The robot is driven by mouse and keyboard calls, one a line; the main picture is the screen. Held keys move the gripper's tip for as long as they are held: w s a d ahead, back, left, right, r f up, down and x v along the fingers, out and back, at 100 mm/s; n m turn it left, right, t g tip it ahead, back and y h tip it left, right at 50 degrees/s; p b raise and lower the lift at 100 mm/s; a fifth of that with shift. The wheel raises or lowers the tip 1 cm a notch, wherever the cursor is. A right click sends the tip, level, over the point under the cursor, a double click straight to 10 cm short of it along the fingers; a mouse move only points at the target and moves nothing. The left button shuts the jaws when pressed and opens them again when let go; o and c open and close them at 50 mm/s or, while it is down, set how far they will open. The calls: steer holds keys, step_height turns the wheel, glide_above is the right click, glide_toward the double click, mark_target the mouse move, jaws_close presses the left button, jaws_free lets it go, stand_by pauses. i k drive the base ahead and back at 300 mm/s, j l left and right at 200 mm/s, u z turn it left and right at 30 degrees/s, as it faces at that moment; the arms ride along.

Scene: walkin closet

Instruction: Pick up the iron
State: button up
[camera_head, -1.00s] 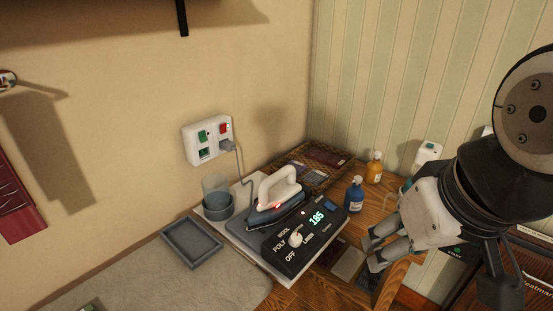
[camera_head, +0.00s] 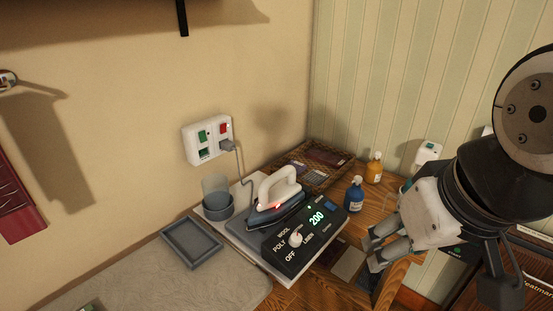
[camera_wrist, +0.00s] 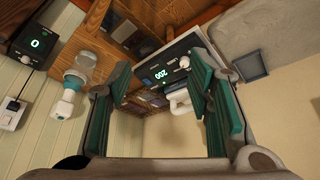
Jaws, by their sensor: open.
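The iron (camera_head: 278,197) has a white handle and a dark body with a small red light. It rests on a grey station whose control panel (camera_head: 306,235) reads 200 and has a white knob. The iron's white handle also shows in the wrist view (camera_wrist: 179,101), between my fingers and apart from them. My gripper (camera_head: 375,250) is open and empty, to the right of the station at the table's edge. In the wrist view its teal-padded fingers (camera_wrist: 165,95) are spread wide.
A blue bottle (camera_head: 354,194) and a yellow bottle (camera_head: 374,168) stand behind my gripper. A grey cup (camera_head: 217,203) and a grey tray (camera_head: 191,242) lie left of the iron. A cord runs to the wall outlet (camera_head: 207,139). A patterned tray (camera_head: 320,163) lies at the back.

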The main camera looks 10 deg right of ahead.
mark_target(275, 204)
steer(key=u, duration=1.85)
steer(key=z, duration=1.65)
steer(key=i+j, duration=0.1)
steer(key=i, duration=0.45)
